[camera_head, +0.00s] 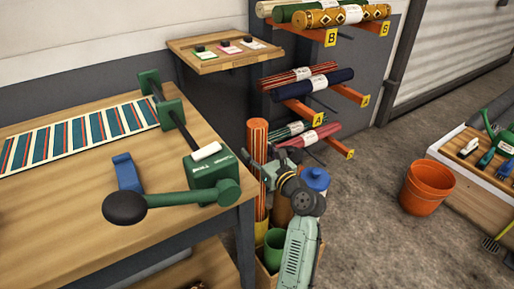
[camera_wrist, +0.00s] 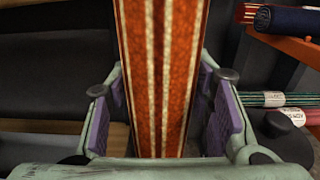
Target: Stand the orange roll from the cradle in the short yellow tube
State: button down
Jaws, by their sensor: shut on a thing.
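The orange roll (camera_head: 257,145), striped with cream and dark lines, stands upright beside the table's right end. It also fills the middle of the wrist view (camera_wrist: 160,70). My gripper (camera_head: 267,172) is shut on the roll, with its purple pads on either side of it in the wrist view. The short yellow tube (camera_head: 262,229) shows directly below the roll, partly behind my arm. The roll's lower end meets the tube's top in the picture; I cannot tell how deep it sits inside. I cannot make out the cradle for certain.
The wooden table (camera_head: 190,225) carries a green clamp-like device with a black-knobbed lever (camera_head: 160,203). A green tube (camera_head: 275,250) and a blue-topped container (camera_head: 315,180) stand close by. Orange rack arms (camera_head: 330,142) hold several rolls behind. An orange bucket (camera_head: 427,187) stands on the floor right.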

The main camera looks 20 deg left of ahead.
aim_at(257, 176)
jog(key=shift+f+b, duration=2.05)
jog(key=shift+f, duration=3.05)
jog(key=c, duration=1)
grip_release()
jog(key=o, duration=0.3)
jog(key=shift+f, duration=0.15)
jog(key=shift+s, duration=0.1)
jog(key=v, duration=1.2)
